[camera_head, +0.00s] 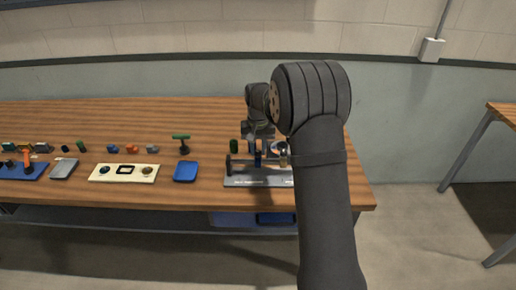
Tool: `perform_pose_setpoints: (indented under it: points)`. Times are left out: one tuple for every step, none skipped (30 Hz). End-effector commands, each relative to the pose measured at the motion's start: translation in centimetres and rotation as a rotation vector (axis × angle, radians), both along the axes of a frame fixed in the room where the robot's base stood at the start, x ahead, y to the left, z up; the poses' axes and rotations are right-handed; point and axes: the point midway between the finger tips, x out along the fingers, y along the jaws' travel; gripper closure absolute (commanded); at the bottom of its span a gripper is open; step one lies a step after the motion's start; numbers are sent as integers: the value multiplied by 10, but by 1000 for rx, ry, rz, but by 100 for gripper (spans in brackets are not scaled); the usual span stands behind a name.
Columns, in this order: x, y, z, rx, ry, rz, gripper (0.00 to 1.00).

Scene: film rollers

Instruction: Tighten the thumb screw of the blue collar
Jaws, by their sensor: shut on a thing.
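The blue collar (257,158) shows as a small dark-blue shape on the roller fixture (245,182), at the right part of the bench. My gripper (258,146) points down directly above the blue collar. It is shut on the collar's thumb screw, which is too small and too covered by the fingers to make out. My arm hides the right end of the fixture.
To the left are a blue tray (185,171), a green-handled tool (181,138), a cream board (98,173) and several small coloured parts. The wooden bench (210,190) is clear between the blue tray and the fixture.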

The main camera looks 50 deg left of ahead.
Motion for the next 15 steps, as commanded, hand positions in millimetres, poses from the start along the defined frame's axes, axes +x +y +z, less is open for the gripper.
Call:
perform_pose_setpoints:
  points:
    - [0,0,1,1,-1,-42,100]
    - [0,0,1,1,-1,-70,100]
    - [0,0,1,1,-1,-109,100]
    - [0,0,1,1,-1,-137,100]
    - [0,0,1,1,-1,-165,100]
    - [0,0,1,1,-1,-204,100]
    - [0,0,1,1,-1,-232,100]
    - [0,0,1,1,-1,-260,100]
    - [0,0,1,1,-1,-298,100]
    - [0,0,1,1,-1,-326,100]
    - [0,0,1,1,-1,-354,100]
    - [0,0,1,1,0,-390,100]
    - [0,0,1,1,0,-416,100]
    - [0,0,1,1,0,-442,100]
    - [0,0,1,1,0,-476,100]
